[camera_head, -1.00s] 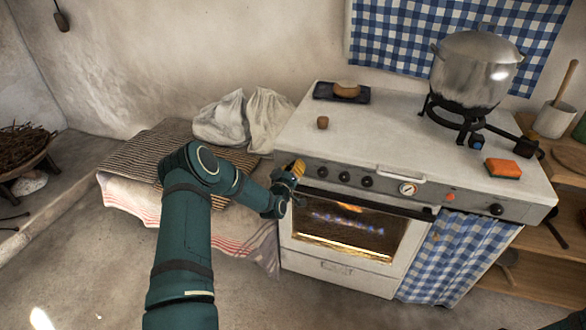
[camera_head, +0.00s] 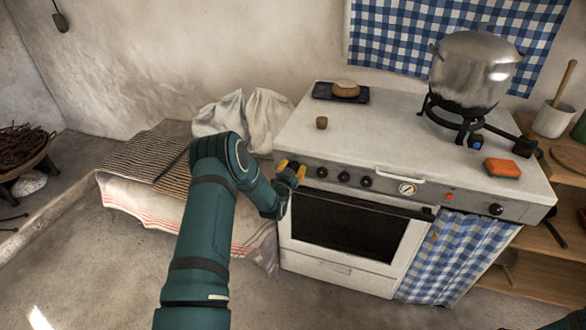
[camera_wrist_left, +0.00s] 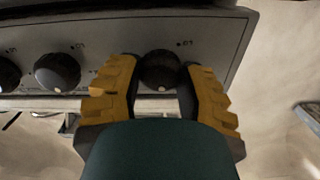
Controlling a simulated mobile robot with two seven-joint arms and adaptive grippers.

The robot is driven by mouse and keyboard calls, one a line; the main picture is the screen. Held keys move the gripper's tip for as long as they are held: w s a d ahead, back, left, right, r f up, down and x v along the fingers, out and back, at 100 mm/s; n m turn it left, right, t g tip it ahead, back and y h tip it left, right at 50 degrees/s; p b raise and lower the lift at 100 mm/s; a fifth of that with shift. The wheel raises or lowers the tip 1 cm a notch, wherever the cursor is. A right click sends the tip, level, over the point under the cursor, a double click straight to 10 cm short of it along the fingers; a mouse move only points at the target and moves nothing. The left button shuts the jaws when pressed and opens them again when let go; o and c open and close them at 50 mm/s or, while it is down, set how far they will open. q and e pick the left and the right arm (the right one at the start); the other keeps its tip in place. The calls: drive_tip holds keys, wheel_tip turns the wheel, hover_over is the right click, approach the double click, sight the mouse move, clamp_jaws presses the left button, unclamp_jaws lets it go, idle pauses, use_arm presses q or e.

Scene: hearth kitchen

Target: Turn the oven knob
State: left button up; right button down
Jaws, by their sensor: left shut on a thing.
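The white stove has a grey front panel (camera_head: 425,190) with a row of dark knobs. My left gripper (camera_head: 291,172) is at the panel's left end in the head view. In the left wrist view its yellow-and-black fingers (camera_wrist_left: 161,88) are shut on the end oven knob (camera_wrist_left: 160,68), one on each side. The gripper hides this knob in the head view. Two neighbouring knobs show in the wrist view, the nearer one (camera_wrist_left: 57,72) clear of the fingers. The oven window (camera_head: 345,226) is dark and its door is closed. My right gripper is not in view.
A steel pot (camera_head: 475,68) stands on a burner at the back right. An orange sponge (camera_head: 502,168) and a small brown cup (camera_head: 322,123) sit on the stove top. A cloth-covered bench (camera_head: 130,200) lies left of the stove. A towel bar (camera_head: 400,174) juts from the panel.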

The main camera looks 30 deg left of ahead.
use_arm(q)
drive_tip(key=shift+r+m, duration=0.1)
drive_tip(key=shift+m, duration=0.5)
drive_tip(key=o, duration=1.2)
drive_tip(key=v, duration=1.2)
drive_tip(key=shift+d, duration=0.15)
